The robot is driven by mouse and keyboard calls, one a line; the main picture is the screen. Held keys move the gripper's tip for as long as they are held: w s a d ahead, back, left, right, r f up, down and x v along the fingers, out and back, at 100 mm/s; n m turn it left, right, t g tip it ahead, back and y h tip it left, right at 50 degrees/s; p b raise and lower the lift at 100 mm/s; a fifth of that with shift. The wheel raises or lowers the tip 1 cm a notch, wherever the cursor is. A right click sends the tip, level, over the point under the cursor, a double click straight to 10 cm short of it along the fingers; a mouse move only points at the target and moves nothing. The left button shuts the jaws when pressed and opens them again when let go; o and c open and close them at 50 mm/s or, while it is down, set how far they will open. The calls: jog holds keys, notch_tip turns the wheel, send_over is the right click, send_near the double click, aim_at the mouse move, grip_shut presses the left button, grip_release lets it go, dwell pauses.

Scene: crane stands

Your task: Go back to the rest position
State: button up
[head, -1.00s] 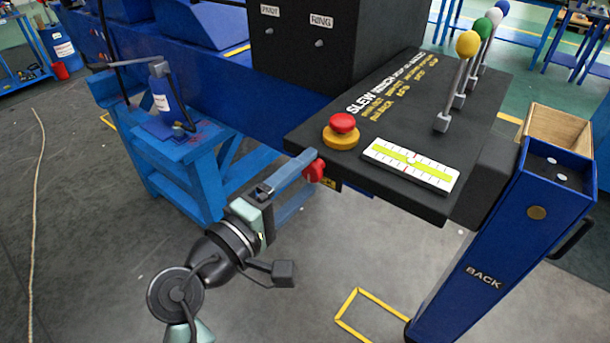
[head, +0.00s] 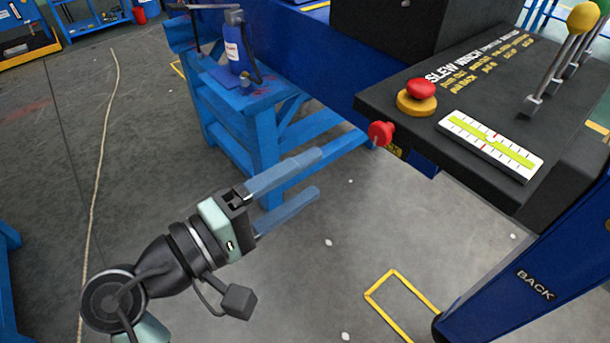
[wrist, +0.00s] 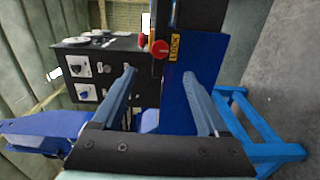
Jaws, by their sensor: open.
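My gripper (head: 318,173) is open and empty in the head view, its two blue-grey fingers apart over the grey floor, pointing right. It is left of and below the control desk (head: 400,92), clear of it. The red knob (head: 381,133) on the desk's side is beyond the fingertips, not touched. In the wrist view the two fingers of my gripper (wrist: 165,92) stand wide apart, with the red knob (wrist: 160,49) and a yellow label (wrist: 175,47) between and beyond them.
A blue stand (head: 262,125) with a bottle (head: 238,50) is just beyond my gripper. The desk carries a red mushroom button (head: 421,90), a level gauge (head: 490,145) and levers (head: 545,70). A blue post marked BACK (head: 520,270) is at lower right. Floor at left is open.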

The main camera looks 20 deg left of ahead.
jog(key=w+d+r+m+t+y+p, duration=0.1)
jog(key=w+d+r+m+t+y, duration=0.2)
jog(key=r, duration=0.6)
jog(key=w+d+r+m+t+y+p, duration=0.1)
jog(key=w+r+m+t+y, duration=0.2)
jog(key=r, duration=0.6)
jog(key=s+d+r+m+t+y, duration=0.2)
jog(key=s+r+t, duration=0.1)
jog(key=r, duration=0.7)
jog(key=s+d+r+m+t+y, duration=0.2)
jog(key=s+r, duration=0.4)
jog(key=r, duration=0.4)
jog(key=shift+d+m+t+y+p, duration=0.3)
jog(key=shift+t, duration=0.6)
